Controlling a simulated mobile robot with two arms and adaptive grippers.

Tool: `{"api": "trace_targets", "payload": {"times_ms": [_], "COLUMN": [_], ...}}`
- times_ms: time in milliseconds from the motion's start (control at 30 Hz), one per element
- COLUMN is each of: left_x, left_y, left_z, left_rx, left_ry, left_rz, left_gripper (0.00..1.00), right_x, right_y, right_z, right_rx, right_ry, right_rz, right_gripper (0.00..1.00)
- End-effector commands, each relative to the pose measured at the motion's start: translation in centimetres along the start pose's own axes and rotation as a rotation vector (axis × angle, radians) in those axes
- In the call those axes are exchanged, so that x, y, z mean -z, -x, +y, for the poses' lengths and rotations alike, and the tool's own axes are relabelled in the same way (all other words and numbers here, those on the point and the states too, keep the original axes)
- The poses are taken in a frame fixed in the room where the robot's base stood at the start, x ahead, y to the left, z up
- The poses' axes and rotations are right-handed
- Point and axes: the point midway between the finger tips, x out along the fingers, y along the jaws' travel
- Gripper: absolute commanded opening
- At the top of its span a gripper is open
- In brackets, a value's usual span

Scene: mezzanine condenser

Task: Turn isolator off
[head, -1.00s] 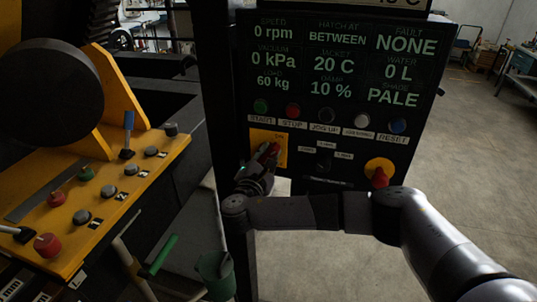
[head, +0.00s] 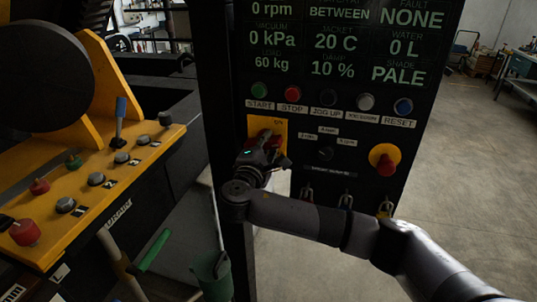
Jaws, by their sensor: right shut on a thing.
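The isolator is a red rotary handle (head: 262,134) on a yellow plate (head: 282,128), at the lower left of the black control panel in the head view. My right gripper (head: 265,146) reaches in from the right and is shut on the red handle. The fingers cover most of the handle, so its exact angle is hard to tell. The small lettering on the plate is too small to read surely. My left gripper is not in view.
The panel (head: 327,70) has readouts above a row of buttons, START to RESET. A red emergency stop (head: 386,162) on yellow sits to the right, with padlocks (head: 346,201) hanging below. A yellow console (head: 110,190) stands at left. Open floor (head: 450,150) lies at right.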

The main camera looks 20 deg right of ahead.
Motion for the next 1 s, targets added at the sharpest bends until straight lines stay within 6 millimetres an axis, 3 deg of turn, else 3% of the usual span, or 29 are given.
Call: {"api": "trace_targets", "payload": {"times_ms": [33,500,1000], "left_x": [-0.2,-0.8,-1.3], "left_y": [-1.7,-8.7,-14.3], "left_z": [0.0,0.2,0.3], "left_rx": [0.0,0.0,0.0], "left_ry": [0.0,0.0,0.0], "left_rz": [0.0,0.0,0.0], "left_gripper": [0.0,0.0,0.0], "right_x": [0.4,0.6,0.8], "right_y": [0.1,0.2,0.1], "right_z": [-1.2,-1.5,-1.4], "right_rx": [0.007,0.006,0.004], "right_ry": [-0.047,-0.495,-0.917], "right_rz": [0.003,0.003,0.003], "right_gripper": [0.0,0.0,0.0]}}
